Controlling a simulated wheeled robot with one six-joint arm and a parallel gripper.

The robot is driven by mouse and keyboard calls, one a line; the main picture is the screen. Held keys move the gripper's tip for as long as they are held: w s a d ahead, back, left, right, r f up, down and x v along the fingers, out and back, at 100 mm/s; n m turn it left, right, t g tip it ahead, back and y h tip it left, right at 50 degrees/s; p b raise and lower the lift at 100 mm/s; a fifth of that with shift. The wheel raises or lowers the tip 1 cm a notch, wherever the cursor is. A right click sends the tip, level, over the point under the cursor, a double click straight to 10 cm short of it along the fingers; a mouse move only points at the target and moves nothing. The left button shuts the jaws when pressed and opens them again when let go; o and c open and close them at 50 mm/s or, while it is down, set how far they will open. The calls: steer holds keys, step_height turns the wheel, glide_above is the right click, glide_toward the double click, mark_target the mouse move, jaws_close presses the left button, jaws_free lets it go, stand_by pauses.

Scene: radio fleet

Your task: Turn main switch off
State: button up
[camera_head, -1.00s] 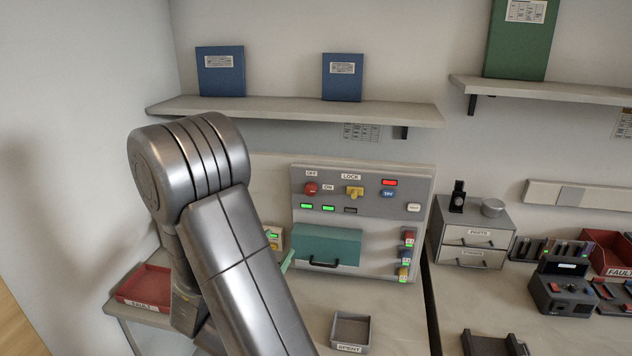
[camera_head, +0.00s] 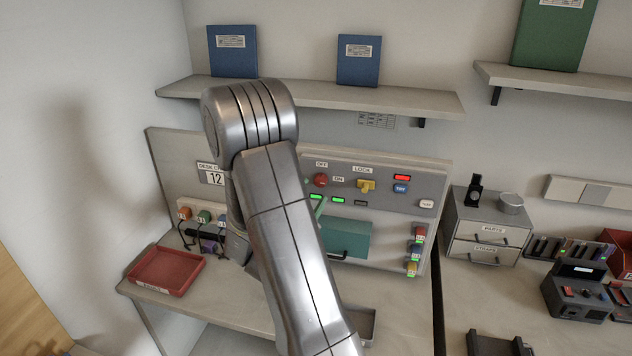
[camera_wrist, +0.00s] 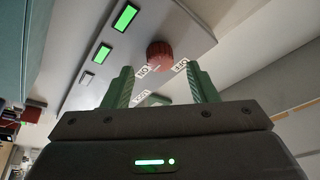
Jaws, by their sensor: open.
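The red round switch (camera_head: 320,180) sits on the grey control panel (camera_head: 385,205), between the labels OFF and ON. In the wrist view the red switch (camera_wrist: 160,55) is ahead of my gripper (camera_wrist: 160,82), just beyond and between its two green fingertips. The fingers are apart with nothing between them. I cannot tell whether any finger touches the panel. In the head view my arm hides most of the gripper; a sliver of green finger (camera_head: 318,208) shows below the red switch.
The yellow LOCK knob (camera_head: 366,186) is to the right of the switch. Green lights (camera_head: 338,200) are lit below, and a red light (camera_head: 402,177) at upper right. A teal cover (camera_head: 345,238) is below. A red tray (camera_head: 165,270) sits at left; a shelf (camera_head: 340,97) runs above.

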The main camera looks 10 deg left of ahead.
mark_target(321, 180)
steer(key=shift+p+x, duration=0.4)
steer(key=shift+x, duration=1.1)
steer(key=shift+c, duration=0.2)
steer(key=c, duration=0.9)
steer(key=shift+c, duration=0.2)
